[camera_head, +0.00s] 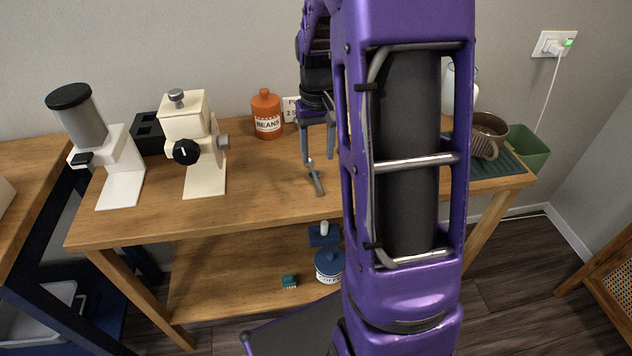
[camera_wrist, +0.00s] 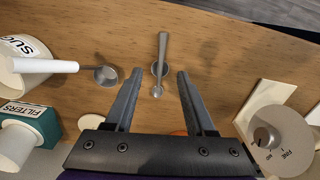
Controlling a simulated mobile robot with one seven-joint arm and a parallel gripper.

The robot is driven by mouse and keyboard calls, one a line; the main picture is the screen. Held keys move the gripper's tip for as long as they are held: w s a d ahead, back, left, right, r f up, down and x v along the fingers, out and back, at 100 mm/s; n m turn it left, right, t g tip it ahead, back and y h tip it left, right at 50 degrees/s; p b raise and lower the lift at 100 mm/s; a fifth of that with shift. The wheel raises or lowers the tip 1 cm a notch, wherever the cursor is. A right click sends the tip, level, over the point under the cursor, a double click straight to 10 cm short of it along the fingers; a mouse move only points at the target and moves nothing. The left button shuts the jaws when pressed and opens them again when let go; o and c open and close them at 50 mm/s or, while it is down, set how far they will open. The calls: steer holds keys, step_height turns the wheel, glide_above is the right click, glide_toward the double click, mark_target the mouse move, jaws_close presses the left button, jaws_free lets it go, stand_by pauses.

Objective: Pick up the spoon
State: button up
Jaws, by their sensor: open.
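A small grey metal spoon (camera_head: 315,180) lies on the upper wooden tabletop, near its front edge. In the wrist view the spoon (camera_wrist: 163,48) points nearly straight up the picture, with its lower end between my fingers. My gripper (camera_head: 318,155) points down over the table, and its two fingers are apart. In the wrist view my gripper (camera_wrist: 160,72) has one finger to the left of the spoon and one to the right, with a visible gap on each side. Nothing is held. How far the fingertips are above the table is hard to tell.
A white-handled scoop (camera_wrist: 105,74) and a white canister (camera_wrist: 25,62) are left in the wrist view; a grinder dial (camera_wrist: 280,142) is right. On the table stand a cream machine (camera_head: 190,140), a white grinder (camera_head: 110,150) and an orange beans jar (camera_head: 267,114). The wood left of the spoon is clear.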

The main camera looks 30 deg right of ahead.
mark_target(316, 178)
step_height(316, 178, down, 7)
steer(key=shift+a+f+b, duration=0.1)
steer(key=shift+f+b, duration=0.1)
steer(key=shift+b, duration=0.45)
steer(key=shift+c, duration=0.3)
jaws_close()
